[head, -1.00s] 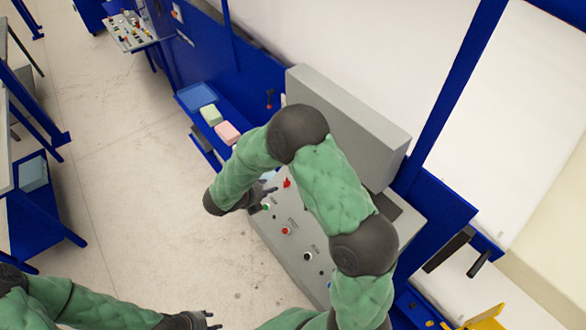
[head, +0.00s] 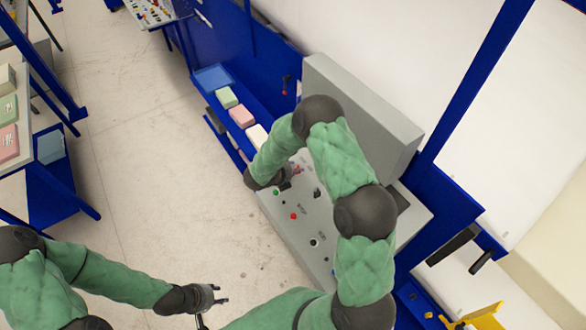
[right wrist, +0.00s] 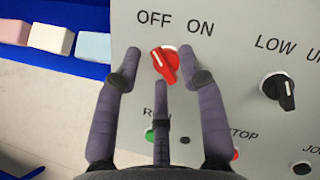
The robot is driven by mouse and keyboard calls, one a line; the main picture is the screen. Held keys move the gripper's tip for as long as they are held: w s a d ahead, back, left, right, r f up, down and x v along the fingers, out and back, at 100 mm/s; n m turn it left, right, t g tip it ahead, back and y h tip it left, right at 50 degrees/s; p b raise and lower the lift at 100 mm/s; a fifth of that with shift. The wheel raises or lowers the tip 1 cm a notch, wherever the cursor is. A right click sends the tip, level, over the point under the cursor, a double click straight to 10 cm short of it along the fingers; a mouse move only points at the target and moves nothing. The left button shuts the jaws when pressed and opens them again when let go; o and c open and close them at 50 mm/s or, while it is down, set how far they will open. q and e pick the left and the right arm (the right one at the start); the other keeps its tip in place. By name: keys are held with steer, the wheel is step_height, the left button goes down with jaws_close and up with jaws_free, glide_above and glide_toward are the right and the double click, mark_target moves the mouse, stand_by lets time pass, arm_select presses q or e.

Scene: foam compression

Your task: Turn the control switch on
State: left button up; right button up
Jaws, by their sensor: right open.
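The control switch (right wrist: 165,64) is a red rotary knob on the grey panel (right wrist: 225,22), below the words OFF and ON. Its handle slants from upper left to lower right; I cannot tell which word it is set to. My right gripper (right wrist: 165,68) is open, with fingers left, right and below the knob in the picture; contact cannot be told. In the head view my right gripper (head: 290,178) is at the panel's left end, beside the partly hidden red switch (head: 296,169). My left gripper (head: 222,294) is open and empty, away from the panel.
A black LOW knob (right wrist: 279,91) is right of the switch. A green button (right wrist: 149,134) and a red button (right wrist: 236,154) are below it. A blue shelf (head: 213,78) with foam blocks (head: 241,116) stands beyond the panel. Open floor (head: 150,190) lies left.

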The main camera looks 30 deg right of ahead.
steer(key=shift+d+f, duration=0.15)
jaws_close()
